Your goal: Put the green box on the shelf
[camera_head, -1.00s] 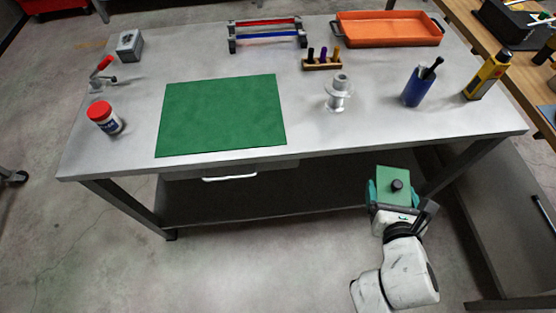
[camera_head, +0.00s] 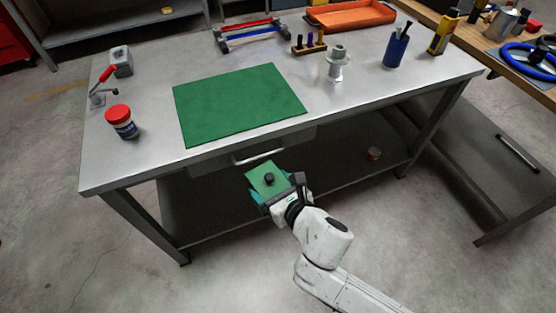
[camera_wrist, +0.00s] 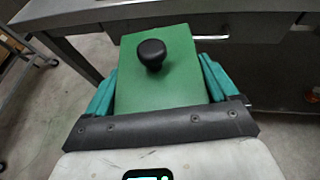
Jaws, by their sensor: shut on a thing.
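The green box (camera_head: 262,182) has a flat green top with a round black knob. My gripper (camera_head: 269,189) is shut on it and holds it in front of the table's front edge, below the tabletop level in the picture. In the wrist view the green box (camera_wrist: 170,80) sits between my two teal fingers, with the knob toward the camera. The dark lower shelf (camera_head: 340,165) runs under the table, behind my gripper. A drawer with a light handle (camera_head: 257,155) hangs under the tabletop just beyond the box.
On the tabletop (camera_head: 150,165) lie a green mat (camera_head: 238,103), a red-lidded jar (camera_head: 122,122), a spool (camera_head: 337,66), a blue cup (camera_head: 395,48) and an orange tray (camera_head: 350,15). A small round thing (camera_head: 374,153) is on the lower shelf. The right table leg (camera_head: 437,125) bounds the opening.

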